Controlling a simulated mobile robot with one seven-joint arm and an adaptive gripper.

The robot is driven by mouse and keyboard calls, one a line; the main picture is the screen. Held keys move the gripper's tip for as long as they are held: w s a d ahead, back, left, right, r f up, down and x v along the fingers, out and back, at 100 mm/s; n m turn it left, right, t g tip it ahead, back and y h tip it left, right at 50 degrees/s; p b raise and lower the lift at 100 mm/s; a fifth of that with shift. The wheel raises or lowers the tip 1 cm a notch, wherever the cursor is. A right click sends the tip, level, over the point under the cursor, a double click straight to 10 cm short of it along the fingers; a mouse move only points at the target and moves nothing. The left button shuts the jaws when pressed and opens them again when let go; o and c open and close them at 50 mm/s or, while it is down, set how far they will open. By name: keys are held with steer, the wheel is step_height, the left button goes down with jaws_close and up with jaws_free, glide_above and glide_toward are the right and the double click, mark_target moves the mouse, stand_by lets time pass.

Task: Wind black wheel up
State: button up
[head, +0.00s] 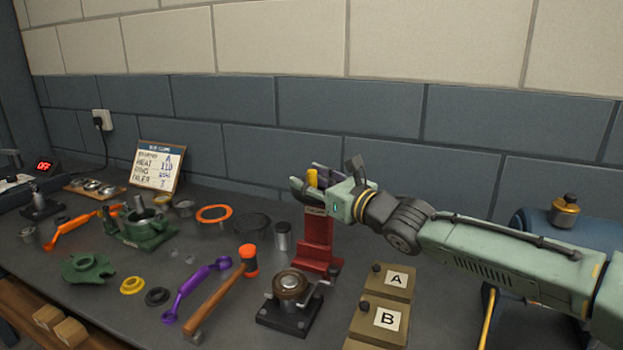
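My gripper (308,187) is at the top of a red stand (317,236), reaching in from the right. Its fingers overlap the stand's top, where a small yellow part and a dark purple-grey part show. I cannot tell whether the fingers hold anything. No black wheel is clearly seen on the red stand; its top is partly hidden by my gripper. In front of the stand, a brown-rimmed round wheel (290,285) sits on a black base (290,318). A flat black disc (250,222) lies left of the stand.
A hammer (222,298), purple wrench (195,290) and green casing parts (87,268) lie to the left. Boxes A (396,279) and B (387,320) stand at front right. A sign (158,168) leans near the wall. An orange ring (214,213) lies on the bench.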

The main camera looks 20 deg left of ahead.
steer(key=shift+c, duration=0.3)
jaws_close()
stand_by(0.3)
